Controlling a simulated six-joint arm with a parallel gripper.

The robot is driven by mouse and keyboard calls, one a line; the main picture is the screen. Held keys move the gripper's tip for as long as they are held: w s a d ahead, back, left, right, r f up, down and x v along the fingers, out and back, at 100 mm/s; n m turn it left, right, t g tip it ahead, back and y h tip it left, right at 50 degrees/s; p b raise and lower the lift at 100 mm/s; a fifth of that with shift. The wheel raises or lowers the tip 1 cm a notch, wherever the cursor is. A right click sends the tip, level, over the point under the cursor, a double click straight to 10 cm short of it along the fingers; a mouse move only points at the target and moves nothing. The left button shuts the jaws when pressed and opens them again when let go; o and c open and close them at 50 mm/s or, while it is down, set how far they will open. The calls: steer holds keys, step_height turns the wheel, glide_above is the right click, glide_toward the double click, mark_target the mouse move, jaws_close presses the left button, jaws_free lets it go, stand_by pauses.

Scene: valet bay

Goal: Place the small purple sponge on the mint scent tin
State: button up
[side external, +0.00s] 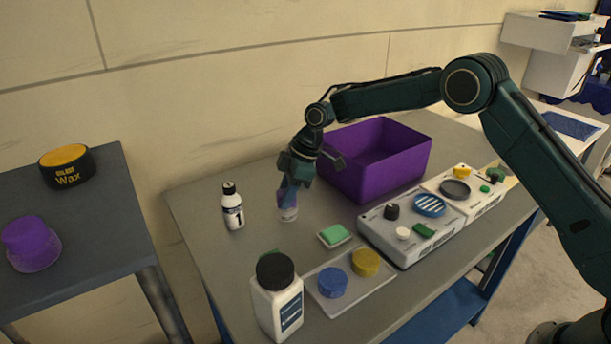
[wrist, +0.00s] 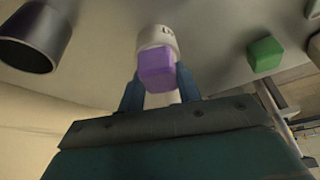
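The small purple sponge (wrist: 156,70) is between the fingertips of my gripper (wrist: 158,82) in the wrist view, with a finger against each side. In the side view my gripper (side external: 289,198) points down, and its blue fingers largely hide the sponge. A small white container (side external: 288,214) stands directly below the sponge; its dark lettering is cut off in the wrist view (wrist: 157,36). Whether the sponge touches it I cannot tell. No label reading mint is legible. A small green block (side external: 334,234) lies on a pale base to the right, also in the wrist view (wrist: 264,55).
A white bottle with a dark cap (side external: 233,208) stands close on the left. A purple bin (side external: 385,160) is behind right. A grey box with knobs (side external: 411,228), a tray with blue and yellow discs (side external: 378,285) and a black-capped bottle (side external: 277,300) stand nearer.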

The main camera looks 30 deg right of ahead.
steer(key=o, duration=0.4)
steer(key=shift+r, duration=0.15)
steer(key=v, duration=1.2)
stand_by(0.4)
